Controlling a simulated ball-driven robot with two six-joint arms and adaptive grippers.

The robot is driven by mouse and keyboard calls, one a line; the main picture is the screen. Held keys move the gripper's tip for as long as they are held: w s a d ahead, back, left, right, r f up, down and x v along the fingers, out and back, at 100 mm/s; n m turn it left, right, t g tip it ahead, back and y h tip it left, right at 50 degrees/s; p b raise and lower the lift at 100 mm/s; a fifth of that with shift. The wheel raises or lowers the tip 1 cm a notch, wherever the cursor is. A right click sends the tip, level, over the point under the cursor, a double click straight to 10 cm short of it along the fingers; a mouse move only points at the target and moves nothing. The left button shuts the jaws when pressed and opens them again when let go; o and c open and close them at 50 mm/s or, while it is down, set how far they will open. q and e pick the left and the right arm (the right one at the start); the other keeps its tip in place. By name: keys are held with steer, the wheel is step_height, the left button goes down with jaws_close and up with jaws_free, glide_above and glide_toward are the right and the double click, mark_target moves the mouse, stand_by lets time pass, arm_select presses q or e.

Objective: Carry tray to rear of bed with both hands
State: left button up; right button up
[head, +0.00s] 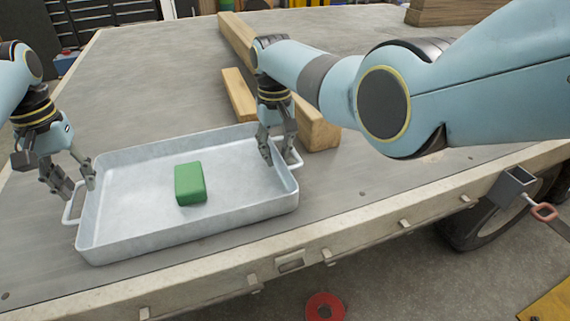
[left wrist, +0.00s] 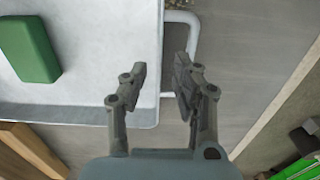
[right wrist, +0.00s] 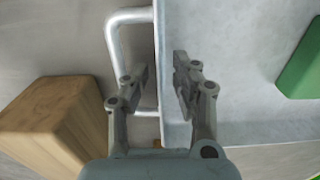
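A light grey metal tray (head: 130,239) lies on the flat trailer bed, close to its near edge. It holds a green block (head: 190,184), which also shows in the left wrist view (left wrist: 28,45) and the right wrist view (right wrist: 302,65). My left gripper (head: 76,184) is open at the tray's left handle (left wrist: 192,28), with fingers apart above the tray's end wall. My right gripper (head: 280,155) is open at the right handle (right wrist: 116,45), its fingers on either side of the tray's end wall. Contact with the handles cannot be told.
Wooden beams (head: 316,128) lie just behind and right of the tray, with a shorter plank (head: 239,95) beside them. A wood stack (head: 455,11) sits at the far right. The bed (head: 140,70) behind the tray's left part is clear.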

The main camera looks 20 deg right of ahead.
arm_select(q)
step_height(320, 180, up, 3)
steer(key=shift+f, duration=0.1)
steer(key=shift+d, duration=0.1)
arm_select(e)
steer(key=shift+r, duration=0.2)
step_height(320, 180, up, 12)
steer(key=shift+w+f, duration=0.15)
steer(key=shift+f, duration=0.05)
steer(key=shift+f, duration=0.1)
